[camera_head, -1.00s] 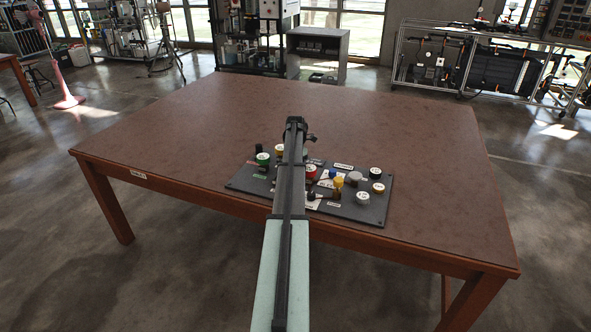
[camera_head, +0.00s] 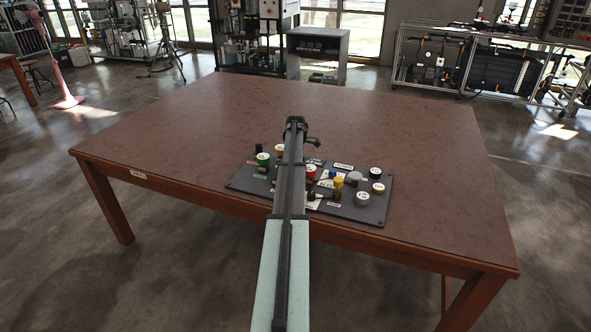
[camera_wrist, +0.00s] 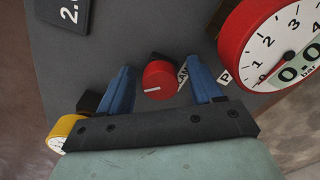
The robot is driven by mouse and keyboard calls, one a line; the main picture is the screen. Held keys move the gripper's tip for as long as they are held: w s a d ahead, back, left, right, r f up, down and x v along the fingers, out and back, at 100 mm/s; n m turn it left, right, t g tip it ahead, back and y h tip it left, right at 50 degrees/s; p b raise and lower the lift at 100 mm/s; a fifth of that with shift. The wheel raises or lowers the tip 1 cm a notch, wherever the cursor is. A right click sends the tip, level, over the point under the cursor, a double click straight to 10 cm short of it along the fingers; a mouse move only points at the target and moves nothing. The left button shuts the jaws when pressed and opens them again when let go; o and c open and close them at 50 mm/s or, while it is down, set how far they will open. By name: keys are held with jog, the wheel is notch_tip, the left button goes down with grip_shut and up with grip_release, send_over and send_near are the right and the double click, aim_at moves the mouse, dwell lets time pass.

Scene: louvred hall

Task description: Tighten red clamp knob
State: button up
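The red clamp knob (camera_wrist: 158,82) shows in the wrist view as a small red cap with a white line, next to a dark base. My gripper (camera_wrist: 160,66) is open, with one blue finger on each side of the knob in the picture. A gap shows between the knob and each finger; I cannot tell how far the fingertips are from the panel. A label is partly covered by the right finger. In the head view my gripper end (camera_head: 296,125) is over the dark panel (camera_head: 235,182), and my arm hides the clamp knob.
A red-rimmed gauge (camera_wrist: 275,43) stands close to the right finger. A yellow-rimmed dial (camera_wrist: 66,130) is at lower left. The panel also carries a green knob (camera_head: 263,160) and several other controls. The brown table (camera_head: 200,120) is bare around the panel.

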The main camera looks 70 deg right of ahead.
jog(key=shift+o, duration=1.3)
jog(key=shift+r, duration=0.25)
jog(key=n, duration=1.2)
jog(key=shift+n, duration=0.3)
jog(key=shift+f, duration=0.3)
grip_shut()
